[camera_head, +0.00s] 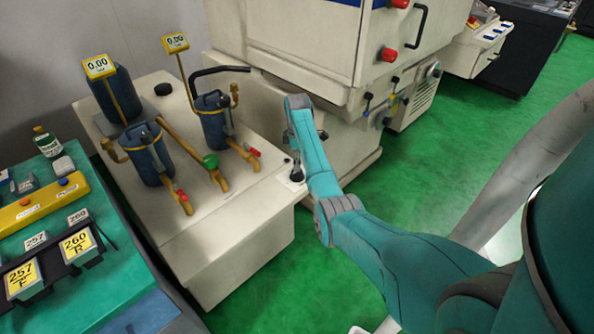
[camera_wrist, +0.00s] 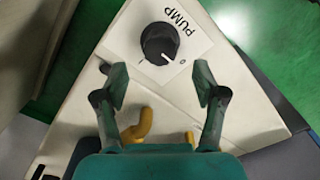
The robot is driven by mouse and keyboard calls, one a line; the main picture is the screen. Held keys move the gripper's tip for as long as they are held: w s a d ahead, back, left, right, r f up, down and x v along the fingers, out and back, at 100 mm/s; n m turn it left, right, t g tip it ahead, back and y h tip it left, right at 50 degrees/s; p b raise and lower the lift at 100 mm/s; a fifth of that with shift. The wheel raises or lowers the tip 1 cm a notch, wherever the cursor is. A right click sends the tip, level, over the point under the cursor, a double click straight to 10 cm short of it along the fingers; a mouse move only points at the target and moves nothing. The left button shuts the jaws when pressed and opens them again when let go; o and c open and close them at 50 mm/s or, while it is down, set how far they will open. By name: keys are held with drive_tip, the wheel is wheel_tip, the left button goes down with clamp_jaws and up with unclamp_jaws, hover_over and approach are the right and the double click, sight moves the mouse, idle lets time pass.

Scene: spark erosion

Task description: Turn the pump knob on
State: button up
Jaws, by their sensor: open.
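The pump knob (camera_wrist: 159,43) is a round black dial with a white pointer line, on a white plate (camera_wrist: 190,33) marked PUMP. In the wrist view its pointer aims to the lower right, near a small mark on the plate. My gripper (camera_wrist: 161,84) is open and empty, its two fingers apart. In that view the knob lies beyond the fingertips, between their lines, and appears untouched. In the head view my gripper (camera_head: 295,163) is over the right corner of the cream tank top (camera_head: 235,205).
Blue filter canisters (camera_head: 150,155) with yellow pipes, red-handled taps and a green valve (camera_head: 211,161) stand left of my gripper. A big cream machine (camera_head: 310,40) stands close behind. A teal bench (camera_head: 110,270) is at the left. Green floor is open at the right.

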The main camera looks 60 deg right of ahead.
sight(297, 174)
drive_tip(key=shift+f, duration=2.8)
drive_tip(key=c, duration=1.1)
